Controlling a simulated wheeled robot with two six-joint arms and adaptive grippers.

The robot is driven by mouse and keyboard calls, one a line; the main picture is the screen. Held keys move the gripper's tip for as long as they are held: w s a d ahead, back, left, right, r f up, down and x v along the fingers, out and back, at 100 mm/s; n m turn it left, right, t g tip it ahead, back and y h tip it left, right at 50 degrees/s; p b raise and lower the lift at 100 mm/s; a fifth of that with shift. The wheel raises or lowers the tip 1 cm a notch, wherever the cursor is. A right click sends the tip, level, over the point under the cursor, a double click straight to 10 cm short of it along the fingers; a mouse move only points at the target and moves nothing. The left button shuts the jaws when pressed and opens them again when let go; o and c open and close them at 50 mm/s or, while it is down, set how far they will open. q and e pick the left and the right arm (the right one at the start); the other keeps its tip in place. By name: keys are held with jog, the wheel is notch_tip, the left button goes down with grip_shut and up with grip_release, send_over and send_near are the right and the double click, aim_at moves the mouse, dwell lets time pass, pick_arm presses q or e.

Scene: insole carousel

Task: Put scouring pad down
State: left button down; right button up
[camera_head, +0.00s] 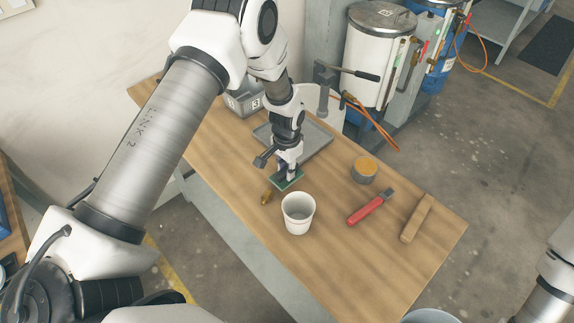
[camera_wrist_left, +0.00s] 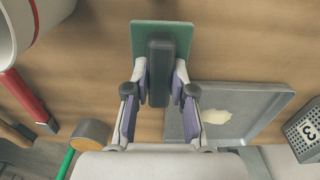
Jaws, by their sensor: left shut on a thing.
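My left gripper (camera_head: 287,171) is shut on the scouring pad (camera_head: 289,182), a flat green pad with a dark grey block on it. In the left wrist view, the fingers (camera_wrist_left: 159,92) close on the dark block, and the green face of the pad (camera_wrist_left: 178,38) shows beyond them. The pad is low over the wooden table (camera_head: 340,265), between the grey tray and the white cup. I cannot tell whether it touches the wood. My right gripper is outside both views.
The grey tray (camera_head: 318,138) holds a pale smear in the wrist view. A white cup (camera_head: 298,222), a small brass-coloured piece (camera_head: 266,198), an orange-topped tin (camera_head: 364,169), a red-handled tool (camera_head: 366,209) and a wooden block (camera_head: 417,218) stand around. A grey box (camera_head: 242,103) is behind.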

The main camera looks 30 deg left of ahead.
pick_arm(q)
jog(key=shift+w+f, duration=0.2)
jog(key=shift+f, duration=0.05)
jog(key=shift+s+r, duration=0.2)
jog(key=shift+s, duration=0.05)
jog(key=shift+s+f, duration=0.1)
jog(key=shift+f+b, duration=0.35)
jog(key=shift+b, duration=0.05)
jog(key=c, duration=1)
grip_release()
jog(key=shift+w, duration=0.25)
jog(key=shift+s+r, duration=0.1)
jog(key=shift+s, duration=0.05)
